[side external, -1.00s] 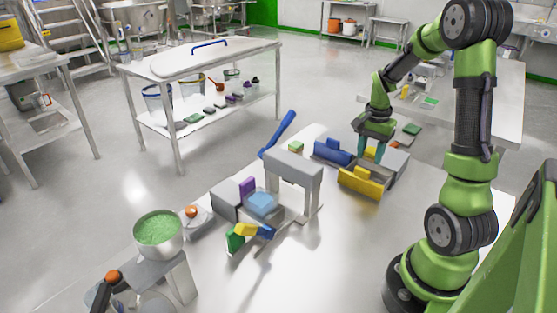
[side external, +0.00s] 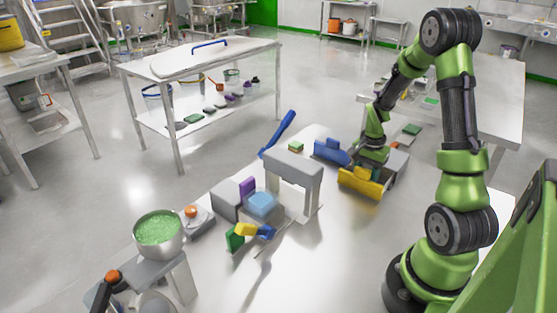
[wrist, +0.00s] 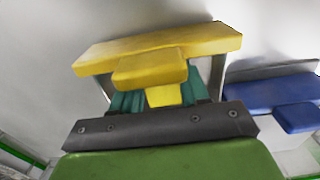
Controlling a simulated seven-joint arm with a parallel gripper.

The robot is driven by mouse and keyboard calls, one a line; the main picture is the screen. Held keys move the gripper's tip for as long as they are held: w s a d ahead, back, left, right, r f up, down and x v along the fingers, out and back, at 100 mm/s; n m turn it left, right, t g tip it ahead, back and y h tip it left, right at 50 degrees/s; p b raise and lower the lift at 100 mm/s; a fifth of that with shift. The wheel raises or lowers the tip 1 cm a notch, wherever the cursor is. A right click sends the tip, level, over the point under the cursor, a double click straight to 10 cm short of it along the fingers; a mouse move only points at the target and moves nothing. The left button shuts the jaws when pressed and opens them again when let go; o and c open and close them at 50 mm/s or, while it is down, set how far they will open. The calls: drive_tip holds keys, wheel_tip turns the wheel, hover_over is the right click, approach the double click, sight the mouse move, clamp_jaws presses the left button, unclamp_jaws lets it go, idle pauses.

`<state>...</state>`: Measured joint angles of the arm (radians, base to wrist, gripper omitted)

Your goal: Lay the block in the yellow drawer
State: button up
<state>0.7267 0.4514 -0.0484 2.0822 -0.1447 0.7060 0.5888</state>
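The yellow drawer (side external: 358,184) is on the right of the low bench, beside the grey housing, and its interior is hidden. In the wrist view its long yellow front (wrist: 205,42) and thick tab (wrist: 150,69) lie just beyond my fingers. My gripper (side external: 367,166) is low, right behind the drawer front; its fingertips are hidden in the side view. In the wrist view my teal gripper fingers (wrist: 163,101) stand on both sides of a small yellow block (wrist: 164,95) and appear to touch it. Whether the block rests on the drawer floor cannot be told.
A blue drawer (side external: 330,152) stands beside the yellow one, behind it in the side view. A grey arch (side external: 293,165), purple block (side external: 248,186), pale blue block (side external: 262,202) and small green-topped block (side external: 296,146) are to the left.

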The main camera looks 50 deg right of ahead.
drive_tip(key=o, duration=0.4)
wheel_tip(320, 180, up, 12)
drive_tip(key=w+a+r+n+t, duration=0.1)
drive_tip(key=a+r+n+t, duration=0.2)
drive_tip(key=a, duration=0.4)
drive_tip(key=w+a+r+n+t, duration=0.1)
drive_tip(key=w+a+r+n, duration=0.1)
drive_tip(key=a+r+n, duration=0.45)
drive_tip(key=s+a+n+t+y, duration=0.1)
drive_tip(key=s+a+n, duration=0.1)
drive_tip(key=a, duration=0.5)
drive_tip(key=s+a+r+n+t+y, duration=0.1)
drive_tip(key=s+a+n+t, duration=0.1)
drive_tip(key=a, duration=0.5)
drive_tip(key=shift+s+a+r, duration=0.25)
drive_tip(key=shift+s+a, duration=0.15)
drive_tip(key=shift+s, duration=0.3)
drive_tip(key=shift+o, duration=0.2)
drive_tip(key=shift+n, duration=0.25)
